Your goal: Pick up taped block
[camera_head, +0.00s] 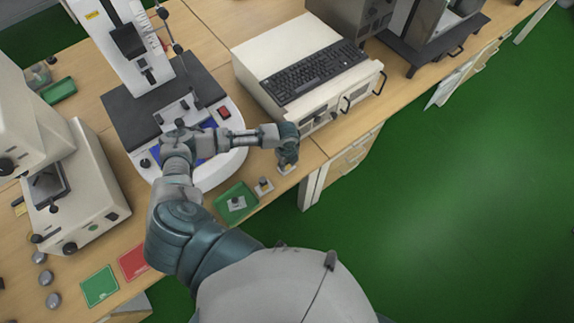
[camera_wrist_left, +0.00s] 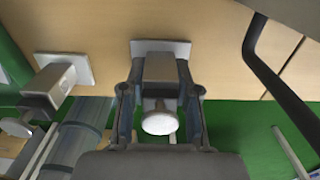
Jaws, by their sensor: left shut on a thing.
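My left gripper (camera_head: 287,160) points down at the table's front edge in the head view. It is shut on a small grey block with a pale base plate (camera_head: 285,170). In the left wrist view the block (camera_wrist_left: 160,68) stands between the two fingers (camera_wrist_left: 160,105), with a white square plate (camera_wrist_left: 178,46) and a round pale knob (camera_wrist_left: 159,123). I cannot make out tape on it, nor whether its plate is clear of the table. My right gripper is not in view.
A similar block (camera_head: 264,187) stands just left of the gripper, and another (camera_head: 236,204) sits in a green tray (camera_head: 223,212). A white instrument with a keyboard (camera_head: 312,72) stands behind the gripper. A test machine (camera_head: 150,85) stands left. Green floor (camera_head: 460,190) lies open at right.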

